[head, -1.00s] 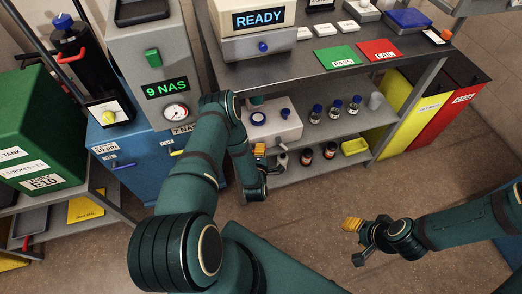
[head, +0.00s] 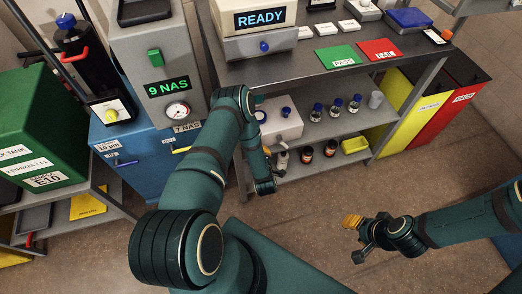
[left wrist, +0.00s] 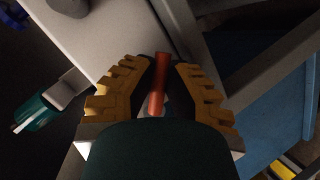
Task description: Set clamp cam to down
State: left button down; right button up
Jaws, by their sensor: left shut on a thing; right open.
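In the left wrist view, a slim orange-red lever (left wrist: 158,85) stands between the yellow ribbed fingers of my left gripper (left wrist: 160,72), which is shut on it. I cannot tell for sure that this lever is the clamp cam, and its base is hidden. In the head view, my left gripper (head: 267,151) is beside the white unit (head: 283,124) on the lower shelf. My own arm hides most of the gripper and the lever there. My right gripper (head: 356,234) is open and empty above the floor at the right.
A blue cabinet (head: 135,165) stands left of my left arm. Yellow and red bins (head: 440,110) are at the right. The floor in front is clear.

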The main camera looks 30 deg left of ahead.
pick_arm(q)
jog(key=shift+s+a+f+m+g+y, duration=0.2)
jog(key=shift+m+g+y, duration=0.15)
jog(key=shift+m, duration=0.25)
jog(key=shift+s+a+f+m+g+y, duration=0.15)
jog(key=shift+m+g+y, duration=0.1)
jog(key=shift+m+g, duration=0.3)
jog(key=c, duration=1)
grip_release()
jog(key=shift+d, duration=0.15)
jog(key=v, duration=1.1)
jog(key=shift+s+d+r, duration=0.15)
jog(key=shift+s+d, duration=0.05)
jog(key=shift+s, duration=0.15)
